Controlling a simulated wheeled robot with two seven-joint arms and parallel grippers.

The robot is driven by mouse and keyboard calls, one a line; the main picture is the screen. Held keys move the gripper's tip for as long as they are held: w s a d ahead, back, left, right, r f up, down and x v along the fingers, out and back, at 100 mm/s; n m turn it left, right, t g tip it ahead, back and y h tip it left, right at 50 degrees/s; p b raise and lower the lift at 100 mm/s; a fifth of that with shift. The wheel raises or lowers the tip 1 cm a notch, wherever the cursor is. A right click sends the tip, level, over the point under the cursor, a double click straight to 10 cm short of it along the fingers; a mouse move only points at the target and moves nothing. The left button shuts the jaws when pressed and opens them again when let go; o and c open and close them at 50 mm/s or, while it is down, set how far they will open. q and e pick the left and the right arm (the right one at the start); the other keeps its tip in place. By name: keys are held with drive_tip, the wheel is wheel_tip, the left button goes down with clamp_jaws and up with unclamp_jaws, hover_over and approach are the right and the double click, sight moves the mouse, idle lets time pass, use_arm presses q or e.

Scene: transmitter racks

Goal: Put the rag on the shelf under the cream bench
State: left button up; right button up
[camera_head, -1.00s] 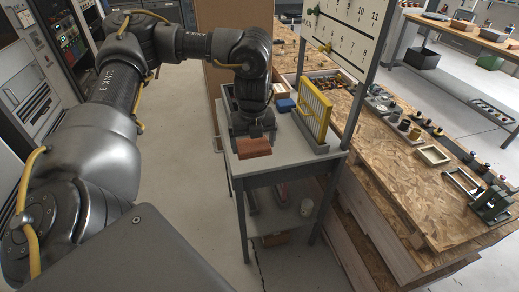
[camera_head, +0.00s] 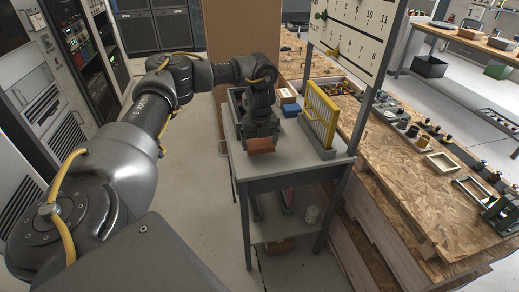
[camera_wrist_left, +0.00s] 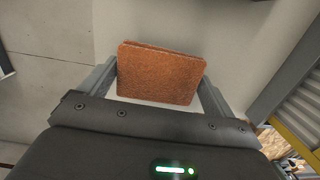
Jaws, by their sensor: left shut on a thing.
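The rag (camera_head: 261,145) is a folded, rust-orange square. My left gripper (camera_head: 260,137) is shut on it above the near left part of the pale bench (camera_head: 290,163). In the left wrist view the rag (camera_wrist_left: 160,75) sits between the two fingers, with pale surface around it. The gap between rag and bench top is hard to judge. The shelf (camera_head: 275,231) under the bench shows below the top, partly shaded. My right gripper is not in view.
On the bench stand a yellow rack (camera_head: 321,117), a blue box (camera_head: 290,109) and a grey bin behind my gripper. A wooden workbench (camera_head: 420,190) stands close on the right.

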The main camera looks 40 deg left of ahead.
sight(260, 143)
use_arm(q)
wheel_tip(260, 143, down, 3)
drive_tip(key=shift+a+r, duration=0.1)
drive_tip(key=shift+r, duration=0.1)
drive_tip(key=shift+f, duration=0.4)
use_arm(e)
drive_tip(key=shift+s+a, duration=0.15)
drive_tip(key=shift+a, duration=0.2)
use_arm(q)
drive_tip(key=o, duration=1)
drive_tip(key=shift+w+f, duration=0.1)
drive_tip(key=shift+c, duration=0.2)
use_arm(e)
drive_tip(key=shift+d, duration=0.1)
use_arm(q)
drive_tip(key=r, duration=0.3)
drive_tip(key=r+p, duration=0.1)
drive_tip(key=r, duration=0.3)
drive_tip(key=d+r, duration=0.1)
drive_tip(key=r, duration=0.3)
drive_tip(key=shift+s+r+p, duration=0.1)
drive_tip(key=shift+s+p, duration=0.25)
drive_tip(key=shift+p, duration=0.05)
drive_tip(key=shift+r, duration=0.5)
drive_tip(key=shift+s, duration=0.1)
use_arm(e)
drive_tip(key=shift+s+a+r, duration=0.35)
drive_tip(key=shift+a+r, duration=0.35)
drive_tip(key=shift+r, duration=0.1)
